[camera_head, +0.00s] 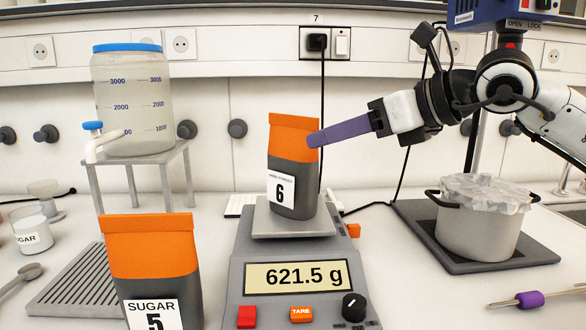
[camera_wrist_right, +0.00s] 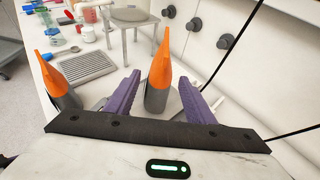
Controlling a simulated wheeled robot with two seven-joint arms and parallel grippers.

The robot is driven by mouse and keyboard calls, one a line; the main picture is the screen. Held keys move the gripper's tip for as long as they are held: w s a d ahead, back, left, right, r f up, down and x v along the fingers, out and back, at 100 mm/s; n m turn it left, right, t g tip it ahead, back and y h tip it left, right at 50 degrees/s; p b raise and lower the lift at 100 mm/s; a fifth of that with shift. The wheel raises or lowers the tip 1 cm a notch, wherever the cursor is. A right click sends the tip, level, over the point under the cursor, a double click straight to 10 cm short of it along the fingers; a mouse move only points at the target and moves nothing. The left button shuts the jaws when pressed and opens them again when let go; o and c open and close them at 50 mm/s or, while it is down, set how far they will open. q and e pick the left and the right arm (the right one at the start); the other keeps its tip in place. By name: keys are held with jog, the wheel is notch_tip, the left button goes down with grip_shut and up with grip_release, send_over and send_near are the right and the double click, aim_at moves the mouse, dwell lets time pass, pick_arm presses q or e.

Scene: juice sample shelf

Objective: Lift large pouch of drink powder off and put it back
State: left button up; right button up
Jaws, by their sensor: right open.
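The large pouch of drink powder (camera_head: 293,165), orange on top and dark grey below with a label 6, stands upright on the pan of a scale (camera_head: 300,275) that reads 621.5 g. My right gripper (camera_head: 318,139) comes in from the right at the pouch's upper part. In the right wrist view its purple fingers (camera_wrist_right: 160,97) are spread, with the pouch (camera_wrist_right: 158,85) seen between them. I cannot tell whether a finger touches the pouch. My left gripper is not in view.
A sugar pouch (camera_head: 150,262) labelled 5 stands at the front left. A water tank (camera_head: 133,105) on a metal stand is behind it. A pot (camera_head: 478,228) with a crumpled clear cover stands at the right. A black cable (camera_head: 322,110) hangs behind the scale.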

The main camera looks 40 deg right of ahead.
aim_at(292, 140)
jog(key=p+x, duration=0.3)
jog(key=x, duration=0.2)
jog(key=shift+w+r+p, duration=0.1)
jog(key=shift+r+p, duration=0.05)
jog(key=shift+p, duration=0.2)
jog(key=w+p, duration=0.1)
jog(key=w, duration=0.2)
jog(key=w+p, duration=0.1)
jog(key=shift+w+a+f+p, duration=0.2)
jog(key=shift+a+p, duration=0.15)
jog(key=shift+a, duration=0.05)
jog(key=shift+w+f, duration=0.2)
jog(key=shift+w, duration=0.15)
jog(key=shift+w+f, duration=0.1)
jog(key=shift+f, duration=0.05)
grip_shut()
dwell(0.5)
